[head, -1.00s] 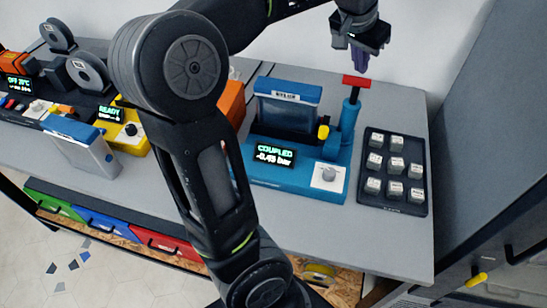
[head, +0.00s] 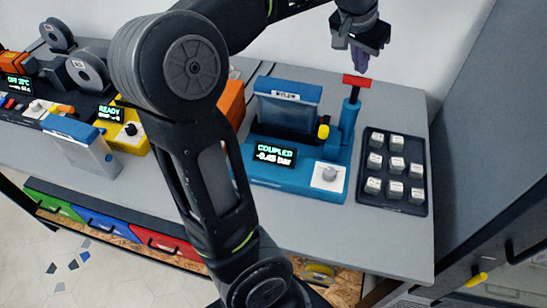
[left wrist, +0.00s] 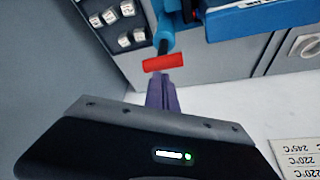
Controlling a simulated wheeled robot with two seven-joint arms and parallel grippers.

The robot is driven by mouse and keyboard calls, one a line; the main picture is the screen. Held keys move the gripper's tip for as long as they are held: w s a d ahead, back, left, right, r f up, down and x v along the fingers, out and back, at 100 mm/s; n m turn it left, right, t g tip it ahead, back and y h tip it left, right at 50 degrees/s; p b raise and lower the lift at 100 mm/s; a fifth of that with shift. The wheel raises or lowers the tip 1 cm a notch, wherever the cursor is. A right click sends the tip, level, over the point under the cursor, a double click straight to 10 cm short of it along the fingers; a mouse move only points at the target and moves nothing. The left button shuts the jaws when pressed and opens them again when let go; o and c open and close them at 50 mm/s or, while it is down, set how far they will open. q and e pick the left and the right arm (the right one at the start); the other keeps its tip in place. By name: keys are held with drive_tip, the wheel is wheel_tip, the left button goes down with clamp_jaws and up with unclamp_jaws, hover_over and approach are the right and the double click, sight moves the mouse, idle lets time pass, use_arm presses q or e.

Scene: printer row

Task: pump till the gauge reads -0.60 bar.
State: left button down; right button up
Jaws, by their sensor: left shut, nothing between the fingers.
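The blue pump unit (head: 290,180) stands on the bench at right of centre. Its display (head: 274,154) reads COUPLED and what looks like -0.45 bar; the digits are slightly blurred. The red pump handle (head: 356,81) tops the blue cylinder (head: 349,115), with a short dark rod showing between them. My left gripper (head: 360,66) is shut and empty just above the handle. In the left wrist view its purple fingertips (left wrist: 162,92) point at the red handle (left wrist: 165,63), close to it; I cannot tell whether they touch. My right gripper is not in view.
A blue-lidded container (head: 288,105) stands in the pump unit, with a yellow knob (head: 323,132) beside it. A black tray of labelled keys (head: 392,201) lies to the right. A yellow device (head: 126,134) stands to the left. My arm crosses the middle of the view.

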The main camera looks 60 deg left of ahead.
sight(356, 80)
use_arm(q)
drive_tip(key=shift+f+b, duration=2.2)
drive_tip(key=shift+f, duration=0.6)
drive_tip(key=shift+r, duration=0.1)
wheel_tip(356, 80, up, 8)
drive_tip(key=p, duration=0.6)
drive_tip(key=shift+f, duration=0.2)
drive_tip(key=shift+r+p, duration=0.75)
drive_tip(key=shift+p, duration=0.1)
